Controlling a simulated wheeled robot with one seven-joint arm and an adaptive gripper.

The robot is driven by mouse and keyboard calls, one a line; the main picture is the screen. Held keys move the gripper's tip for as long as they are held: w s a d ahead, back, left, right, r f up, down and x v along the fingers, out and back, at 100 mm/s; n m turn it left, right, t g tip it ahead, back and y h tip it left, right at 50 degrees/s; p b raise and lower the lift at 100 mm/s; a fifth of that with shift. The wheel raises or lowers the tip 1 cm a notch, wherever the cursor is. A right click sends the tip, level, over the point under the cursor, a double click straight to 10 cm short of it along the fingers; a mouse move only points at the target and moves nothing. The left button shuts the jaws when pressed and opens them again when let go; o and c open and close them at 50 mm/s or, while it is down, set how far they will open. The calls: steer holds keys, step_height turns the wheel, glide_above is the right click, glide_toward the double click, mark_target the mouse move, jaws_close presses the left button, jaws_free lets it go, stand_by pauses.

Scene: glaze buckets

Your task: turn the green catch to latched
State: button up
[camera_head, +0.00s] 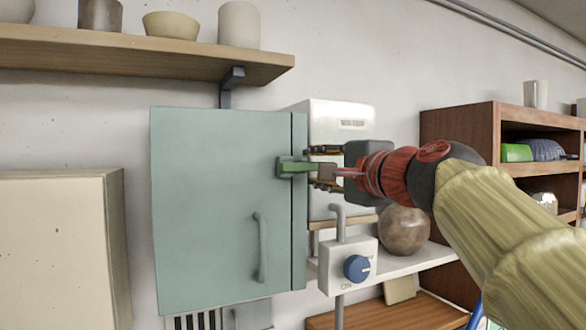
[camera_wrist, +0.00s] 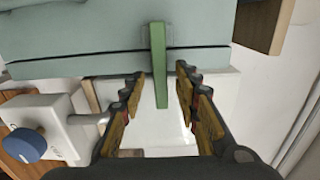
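The green catch (camera_head: 293,168) is a bar on the upper right edge of a pale green cabinet (camera_head: 215,200), sticking out sideways to the right. In the wrist view the catch (camera_wrist: 159,62) points down the picture from the cabinet, with its free end between my fingers. My gripper (camera_head: 320,168) is at the catch from the right, its fingers above and below it. In the wrist view my gripper (camera_wrist: 159,76) is open, with a gap on each side of the bar. The cabinet door appears closed, with a dark seam near its edge. Finger contact is not visible.
A grey switch box (camera_head: 340,265) with a blue knob (camera_head: 356,268) stands below my gripper. A round brown pot (camera_head: 403,231) sits on a shelf under my arm. A wooden shelf (camera_head: 140,57) with pots hangs above the cabinet. A brown bookcase (camera_head: 458,150) stands at right.

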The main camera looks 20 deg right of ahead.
steer(key=s, duration=0.7)
steer(key=shift+s, duration=0.25)
stand_by(0.4)
